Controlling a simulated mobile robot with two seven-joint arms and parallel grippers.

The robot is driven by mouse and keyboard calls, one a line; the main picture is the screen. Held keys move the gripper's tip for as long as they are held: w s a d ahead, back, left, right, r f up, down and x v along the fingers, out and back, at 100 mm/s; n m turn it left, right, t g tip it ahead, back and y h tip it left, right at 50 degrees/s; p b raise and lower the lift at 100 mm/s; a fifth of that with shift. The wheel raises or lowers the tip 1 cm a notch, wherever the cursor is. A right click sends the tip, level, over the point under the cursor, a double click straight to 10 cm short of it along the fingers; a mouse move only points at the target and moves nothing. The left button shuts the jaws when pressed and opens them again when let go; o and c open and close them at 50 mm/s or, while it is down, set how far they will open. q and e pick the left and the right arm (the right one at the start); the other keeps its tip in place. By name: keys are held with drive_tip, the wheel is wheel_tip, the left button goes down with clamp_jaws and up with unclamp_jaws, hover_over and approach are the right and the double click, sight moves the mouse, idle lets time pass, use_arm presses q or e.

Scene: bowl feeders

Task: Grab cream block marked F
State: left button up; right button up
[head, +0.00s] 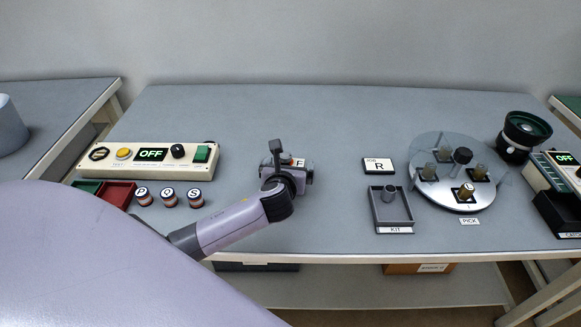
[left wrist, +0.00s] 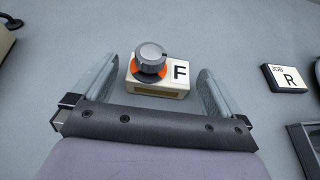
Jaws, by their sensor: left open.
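The cream block marked F (left wrist: 180,73) sits on the grey table in the left wrist view. A grey knob with an orange ring (left wrist: 150,60) is on its top, left of the letter. My left gripper (left wrist: 165,85) is open, with one finger on each side of the block and visible gaps between. In the head view my left gripper (head: 287,168) covers much of the block, and only part of the block's F face (head: 299,163) shows. I cannot tell how far the fingertips are above the table. My right gripper is not in view.
A control box (head: 150,153) and several lettered cylinders, one marked Q (head: 168,197), stand left. Right are the JOB R block (head: 379,167), the KIT tray (head: 391,212) and a round feeder (head: 430,190). The table between the control box and KIT tray is mostly clear around my gripper.

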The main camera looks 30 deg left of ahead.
use_arm(q)
drive_tip(key=shift+w+a+f, duration=0.2)
drive_tip(key=shift+w, duration=0.3)
drive_tip(key=c, duration=1.1)
drive_tip(key=shift+r, duration=0.1)
